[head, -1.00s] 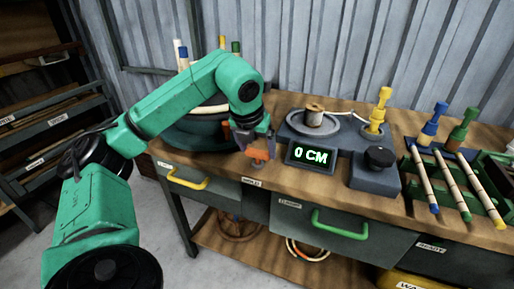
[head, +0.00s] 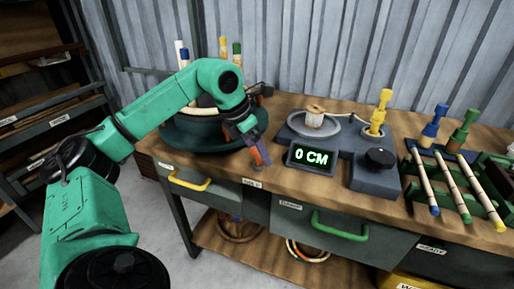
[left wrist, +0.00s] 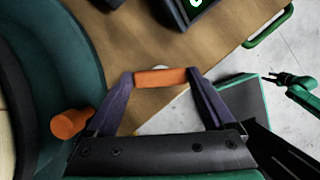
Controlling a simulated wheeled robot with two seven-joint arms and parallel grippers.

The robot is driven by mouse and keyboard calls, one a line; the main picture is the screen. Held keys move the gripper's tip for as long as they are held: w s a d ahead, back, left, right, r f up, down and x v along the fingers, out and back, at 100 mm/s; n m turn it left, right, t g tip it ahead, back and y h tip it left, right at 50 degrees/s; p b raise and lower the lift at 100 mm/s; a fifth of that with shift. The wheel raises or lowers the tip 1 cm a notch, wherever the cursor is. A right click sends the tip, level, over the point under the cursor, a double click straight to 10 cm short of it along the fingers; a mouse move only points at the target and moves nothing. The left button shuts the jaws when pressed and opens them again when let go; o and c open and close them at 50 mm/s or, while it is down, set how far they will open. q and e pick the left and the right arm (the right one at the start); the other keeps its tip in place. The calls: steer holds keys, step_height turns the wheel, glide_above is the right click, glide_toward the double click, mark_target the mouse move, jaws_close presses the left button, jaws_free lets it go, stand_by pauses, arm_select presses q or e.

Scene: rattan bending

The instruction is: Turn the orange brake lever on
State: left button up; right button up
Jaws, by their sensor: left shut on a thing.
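The orange brake lever (left wrist: 160,77) shows in the left wrist view as a short orange bar spanning the gap between my fingertips. My left gripper (left wrist: 160,82) is shut on it, with one purple finger at each end of the bar. In the head view, my left gripper (head: 257,155) is at the bench's front edge, beside the dark teal round drum (head: 178,140). A finger partly covers the orange lever there, so its exact angle is hard to read.
An orange knob (left wrist: 70,124) is by the drum's side, close to one finger. Drawers with a yellow handle (head: 192,183) and a green handle (head: 340,229) are below.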

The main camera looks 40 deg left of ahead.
arm_select(q)
steer(key=shift+r+m+h+p, duration=0.15)
steer(key=shift+m+h+p, duration=0.25)
steer(key=shift+m, duration=0.5)
steer(key=m+p, duration=0.2)
steer(key=shift+w+a+r+m+g+h, duration=0.1)
steer(key=shift+m+g+h, duration=0.3)
steer(key=m+g+h+p, duration=0.1)
steer(key=m+p, duration=0.2)
steer(key=shift+w, duration=0.1)
steer(key=shift+a+m+g+h+p, duration=0.1)
steer(key=shift+m+g+h+p, duration=0.3)
steer(key=shift+m+p, duration=1.15)
arm_select(e)
steer(key=s+d+r, duration=0.1)
steer(key=s+r, duration=0.5)
steer(key=shift+s+d, duration=0.15)
arm_select(q)
steer(key=shift+f, duration=0.2)
steer(key=o, duration=1.1)
steer(key=p+v, duration=0.2)
steer(key=v, duration=1.2)
steer(key=shift+w+r+p, duration=0.1)
steer(key=shift+r+p, duration=0.2)
steer(key=shift+p, duration=0.05)
arm_select(e)
step_height(320, 180, up, 3)
steer(key=shift+f, duration=0.15)
